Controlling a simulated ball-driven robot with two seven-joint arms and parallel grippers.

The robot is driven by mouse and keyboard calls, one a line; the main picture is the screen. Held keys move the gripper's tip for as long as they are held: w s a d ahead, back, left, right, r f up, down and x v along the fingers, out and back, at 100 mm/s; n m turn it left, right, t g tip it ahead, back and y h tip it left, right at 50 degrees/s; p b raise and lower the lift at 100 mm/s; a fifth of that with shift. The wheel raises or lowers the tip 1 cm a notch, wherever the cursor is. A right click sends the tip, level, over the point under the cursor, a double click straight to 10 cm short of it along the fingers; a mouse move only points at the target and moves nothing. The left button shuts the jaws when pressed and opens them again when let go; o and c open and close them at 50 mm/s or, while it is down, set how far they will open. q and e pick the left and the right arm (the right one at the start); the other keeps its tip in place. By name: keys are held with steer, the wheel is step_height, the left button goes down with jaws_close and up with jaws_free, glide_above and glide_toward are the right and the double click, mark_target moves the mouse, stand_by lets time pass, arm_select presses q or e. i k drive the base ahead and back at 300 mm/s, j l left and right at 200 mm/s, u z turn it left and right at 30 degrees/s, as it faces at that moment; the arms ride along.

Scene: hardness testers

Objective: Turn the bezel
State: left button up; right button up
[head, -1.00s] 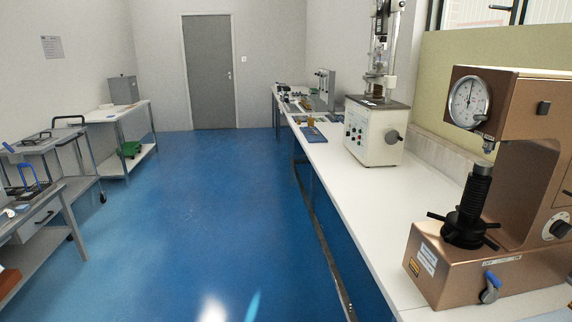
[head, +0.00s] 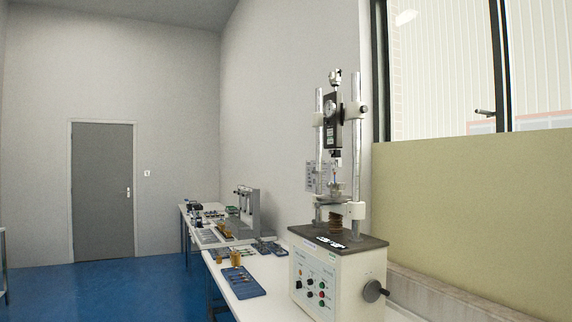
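No gripper of mine shows in the head view. The brown bench hardness tester with the round dial is out of view now, so I see no bezel on it. A cream test stand (head: 340,275) with two upright columns stands on the white bench at the right. A small round gauge (head: 331,132) sits on its dark upper block, too small to read. A dark knob (head: 373,291) sticks out on the stand's right side.
The white bench (head: 228,277) runs back toward the far wall, with a blue tray (head: 234,284) and several small instruments on it. A grey door (head: 103,190) is in the far wall. Blue floor (head: 110,290) is open at the left. A window (head: 445,60) is at the upper right.

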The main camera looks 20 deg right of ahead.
mark_target(328, 113)
steer(key=i+j+z, duration=0.15)
steer(key=i+z, duration=0.35)
steer(key=i+j+z, duration=0.45)
steer(key=i, duration=0.2)
steer(key=i+j+z, duration=0.95)
steer(key=j, duration=0.2)
steer(key=k, duration=0.1)
